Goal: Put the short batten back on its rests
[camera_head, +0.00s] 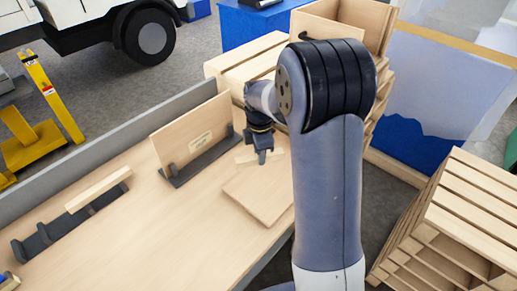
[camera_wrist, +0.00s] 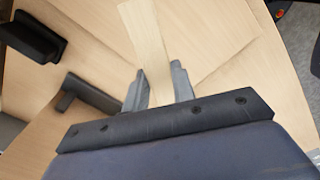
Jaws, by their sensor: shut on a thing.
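My gripper (camera_head: 264,158) is low over the far right part of the workbench, shut on a short pale wooden batten (camera_head: 246,157). In the wrist view the batten (camera_wrist: 147,42) passes between the grey fingers (camera_wrist: 160,88) and sticks out beyond them. Its other end is hidden behind the gripper body. Two dark blocky supports, one farther off (camera_wrist: 38,38) and one nearer (camera_wrist: 92,95), show left of the batten in the wrist view, apart from it. I cannot tell whether these are its rests. A dark rack (camera_head: 70,222) at the bench's left carries another pale batten (camera_head: 97,190).
A wooden panel (camera_head: 192,135) with a label stands in a dark holder (camera_head: 200,160) left of my gripper. A flat board (camera_head: 260,195) lies just in front of the gripper. A grey wall (camera_head: 100,155) edges the bench. Slatted crates (camera_head: 455,225) stand right. The bench's middle is clear.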

